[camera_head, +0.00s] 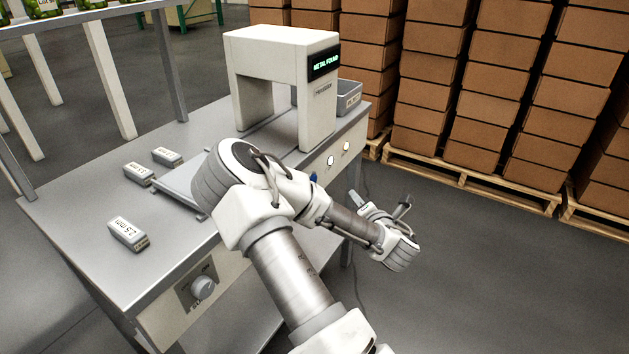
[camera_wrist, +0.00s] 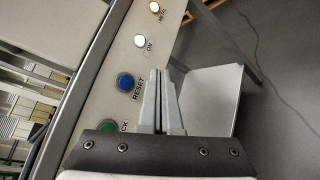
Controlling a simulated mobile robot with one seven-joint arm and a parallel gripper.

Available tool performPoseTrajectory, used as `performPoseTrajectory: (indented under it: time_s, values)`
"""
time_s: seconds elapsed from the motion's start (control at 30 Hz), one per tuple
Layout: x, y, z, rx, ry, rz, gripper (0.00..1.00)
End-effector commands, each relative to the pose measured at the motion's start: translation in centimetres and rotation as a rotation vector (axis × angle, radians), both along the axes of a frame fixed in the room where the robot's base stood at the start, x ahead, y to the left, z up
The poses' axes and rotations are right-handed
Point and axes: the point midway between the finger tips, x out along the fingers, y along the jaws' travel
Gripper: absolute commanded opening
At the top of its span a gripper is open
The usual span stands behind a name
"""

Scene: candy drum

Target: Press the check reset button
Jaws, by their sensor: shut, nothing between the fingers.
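The blue round button (camera_wrist: 125,82), labelled RESET, is on the light front panel of the table in the wrist view. It shows as a small blue spot in the head view (camera_head: 313,177), partly behind my arm. A green button (camera_wrist: 106,127), its label partly hidden and ending in "CK", is below it in the wrist view. My gripper (camera_wrist: 160,74) is shut and empty, with its fingertips to the right of the blue button, apparently apart from it. In the head view my gripper (camera_head: 357,200) is off the table's right side.
The panel also has a lit METAL lamp (camera_wrist: 154,7) and a white ON lamp (camera_wrist: 140,41). A metal detector (camera_head: 316,110) reading "METAL FOUND" stands on the table (camera_head: 80,205). Several small labelled blocks lie there. Stacked boxes on pallets stand behind; open floor lies right.

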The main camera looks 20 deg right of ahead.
Motion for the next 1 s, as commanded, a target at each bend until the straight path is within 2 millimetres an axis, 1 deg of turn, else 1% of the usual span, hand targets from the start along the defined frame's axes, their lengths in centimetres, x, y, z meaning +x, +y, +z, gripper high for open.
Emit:
performPoseTrajectory:
  time_s: [0.17, 0.5, 0.7, 0.83, 1.0]
  values:
    - [0.7, 0.6, 0.0, 0.001, -0.001, 0.003, 0.0]
    - [4.4, 3.5, 0.1, 0.002, 0.0, 0.004, 0.0]
    - [6.1, 4.8, 0.0, 0.002, -0.001, 0.001, 0.0]
    - [6.7, 5.2, 0.0, 0.002, -0.001, 0.001, 0.0]
    - [6.9, 5.4, 0.0, 0.002, 0.0, 0.0, 0.0]
